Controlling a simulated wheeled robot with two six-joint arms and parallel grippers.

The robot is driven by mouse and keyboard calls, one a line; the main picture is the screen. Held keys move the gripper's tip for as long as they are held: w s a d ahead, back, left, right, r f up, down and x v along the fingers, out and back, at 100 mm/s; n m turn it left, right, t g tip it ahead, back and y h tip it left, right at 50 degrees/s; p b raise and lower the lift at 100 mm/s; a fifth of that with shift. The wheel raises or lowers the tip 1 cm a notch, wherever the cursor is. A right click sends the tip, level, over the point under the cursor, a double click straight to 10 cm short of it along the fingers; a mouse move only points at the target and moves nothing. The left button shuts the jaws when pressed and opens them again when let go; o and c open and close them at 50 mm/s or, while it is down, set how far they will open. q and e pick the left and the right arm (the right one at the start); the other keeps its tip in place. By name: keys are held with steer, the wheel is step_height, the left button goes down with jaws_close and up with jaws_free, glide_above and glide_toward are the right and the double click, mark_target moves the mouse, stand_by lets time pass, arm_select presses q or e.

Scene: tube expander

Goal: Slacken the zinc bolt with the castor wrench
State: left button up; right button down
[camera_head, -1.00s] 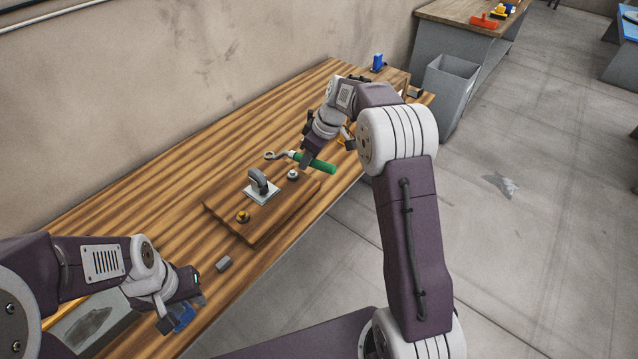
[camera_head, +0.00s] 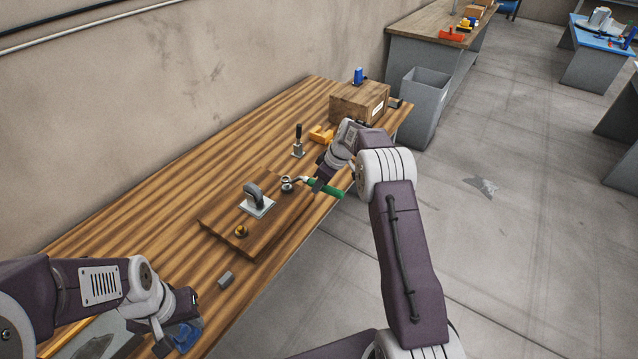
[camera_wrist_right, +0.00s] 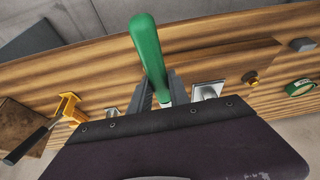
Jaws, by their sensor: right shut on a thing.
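The castor wrench has a green handle (camera_head: 325,187) and a metal ring head (camera_head: 287,183). My right gripper (camera_head: 318,182) is shut on it near the handle's inner end; the handle also shows in the right wrist view (camera_wrist_right: 148,50). The ring head is at the zinc bolt on the board's far right part, overlapping it in the head view. The bolt is mostly hidden, and I cannot tell whether the ring is seated around it. My left gripper (camera_head: 172,340) is low at the left, by a blue thing (camera_head: 186,336); its jaw opening is unclear.
The wooden board (camera_head: 270,232) carries a grey bent handle on a pale plate (camera_head: 257,207) and a brass bolt (camera_head: 241,231). A grey block (camera_head: 225,279) lies in front. A dark-handled tool (camera_head: 298,141), a yellow object (camera_head: 321,134) and a wooden box (camera_head: 357,103) stand beyond.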

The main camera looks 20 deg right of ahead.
steer(key=shift+s+a+f, duration=0.15)
steer(key=shift+a, duration=0.1)
steer(key=a+m+h, duration=0.1)
steer(key=a+m, duration=0.3)
steer(key=s+a+m+h, duration=0.1)
steer(key=a+m+h, duration=0.1)
steer(key=a+m, duration=0.2)
steer(key=s+a+m+h, duration=0.1)
steer(key=a+m, duration=0.3)
steer(key=a, duration=0.2)
steer(key=shift+t+h+b, duration=0.3)
steer(key=shift+t, duration=0.1)
steer(key=shift+f+m, duration=0.3)
steer(key=shift+d, duration=0.15)
